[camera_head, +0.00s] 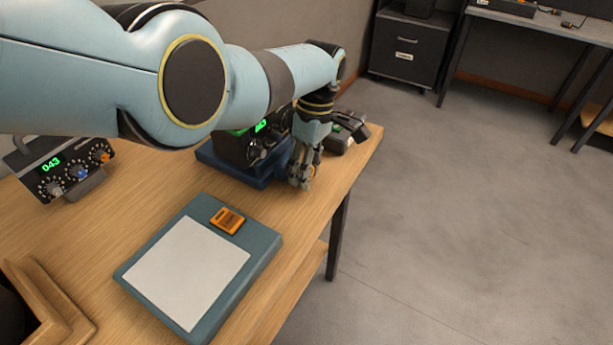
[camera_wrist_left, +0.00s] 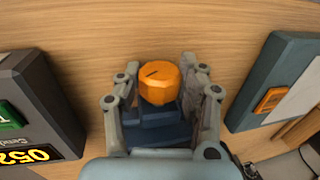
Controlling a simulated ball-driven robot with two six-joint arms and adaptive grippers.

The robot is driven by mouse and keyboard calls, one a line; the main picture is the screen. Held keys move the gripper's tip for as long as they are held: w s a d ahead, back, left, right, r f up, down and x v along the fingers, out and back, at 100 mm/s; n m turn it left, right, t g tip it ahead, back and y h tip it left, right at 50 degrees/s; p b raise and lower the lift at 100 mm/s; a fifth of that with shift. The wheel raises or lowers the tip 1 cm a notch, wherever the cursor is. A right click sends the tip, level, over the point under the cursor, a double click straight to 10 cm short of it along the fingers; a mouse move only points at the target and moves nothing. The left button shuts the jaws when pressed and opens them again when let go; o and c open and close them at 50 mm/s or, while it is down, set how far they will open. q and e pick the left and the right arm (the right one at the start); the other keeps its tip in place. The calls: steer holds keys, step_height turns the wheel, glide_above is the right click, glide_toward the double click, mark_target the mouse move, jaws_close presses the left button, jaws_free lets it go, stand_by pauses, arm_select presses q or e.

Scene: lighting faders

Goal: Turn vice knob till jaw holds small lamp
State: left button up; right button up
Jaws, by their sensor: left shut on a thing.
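My left gripper (camera_head: 303,182) is over the table beside a dark blue block (camera_head: 245,170), which looks like the vice. In the left wrist view its fingers (camera_wrist_left: 160,62) are on both sides of an orange knob (camera_wrist_left: 158,84) with a dark mark line on its top, and are shut on it. Dark blue stepped parts (camera_wrist_left: 155,125) show below the knob between the fingers. In the head view the knob is mostly hidden by the gripper. I cannot make out the small lamp or the jaw's gap. My right gripper is not in view.
A teal tray with a pale panel (camera_head: 187,273) and an orange piece (camera_head: 227,219) lies nearer on the wooden table. A dark control box (camera_head: 62,165) reads 043 at left. A dark device (camera_head: 346,132) stands just beyond the gripper, near the table's right edge.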

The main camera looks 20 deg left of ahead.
arm_select(q)
steer(key=o, duration=1.2)
steer(key=shift+v, duration=6)
